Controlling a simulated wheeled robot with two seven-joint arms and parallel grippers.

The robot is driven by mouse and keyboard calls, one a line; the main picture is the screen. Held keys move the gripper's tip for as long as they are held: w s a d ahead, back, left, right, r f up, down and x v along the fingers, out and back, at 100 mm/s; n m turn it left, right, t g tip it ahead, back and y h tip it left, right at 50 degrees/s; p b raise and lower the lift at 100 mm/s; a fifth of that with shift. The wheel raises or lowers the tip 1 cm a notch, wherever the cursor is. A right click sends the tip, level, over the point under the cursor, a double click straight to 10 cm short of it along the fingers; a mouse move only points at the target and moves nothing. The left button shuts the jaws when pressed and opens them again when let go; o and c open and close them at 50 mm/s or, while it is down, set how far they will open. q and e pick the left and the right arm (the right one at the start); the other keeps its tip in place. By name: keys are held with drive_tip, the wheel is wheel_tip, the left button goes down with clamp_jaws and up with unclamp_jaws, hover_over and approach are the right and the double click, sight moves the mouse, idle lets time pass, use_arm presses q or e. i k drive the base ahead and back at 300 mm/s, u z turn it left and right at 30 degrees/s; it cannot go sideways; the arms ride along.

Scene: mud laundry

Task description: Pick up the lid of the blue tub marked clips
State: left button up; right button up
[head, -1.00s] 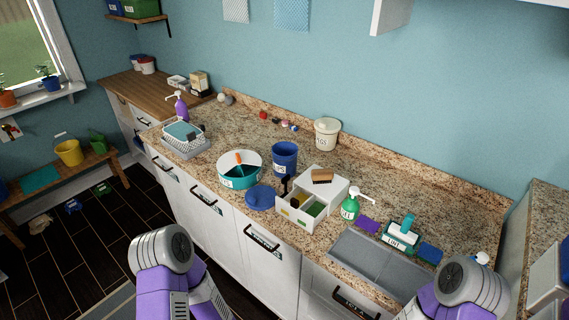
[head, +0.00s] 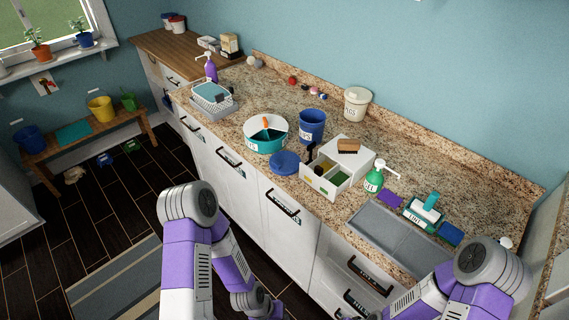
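The blue tub (head: 312,127) stands open and upright on the granite counter, with a white label too small to read surely. A round blue lid (head: 285,163) lies flat on the counter near the front edge, in front of the tub and apart from it. Both of my arms show at the bottom of the head view. The left arm is low in front of the cabinets, and the right arm is at the lower right. Neither gripper's fingers can be seen, and nothing touches the lid.
A teal round tub (head: 265,134) stands left of the lid; a white drawer box (head: 345,165) stands close on its right. Further right are a green pump bottle (head: 374,179) and a grey sink (head: 392,232). A lidded white tub (head: 356,104) stands behind. Floor lies open at left.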

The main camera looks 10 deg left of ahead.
sight(281, 162)
drive_tip(key=k, duration=0.5)
drive_tip(key=u, duration=1.5)
drive_tip(key=i, duration=1.25)
drive_tip(key=z, duration=1.9)
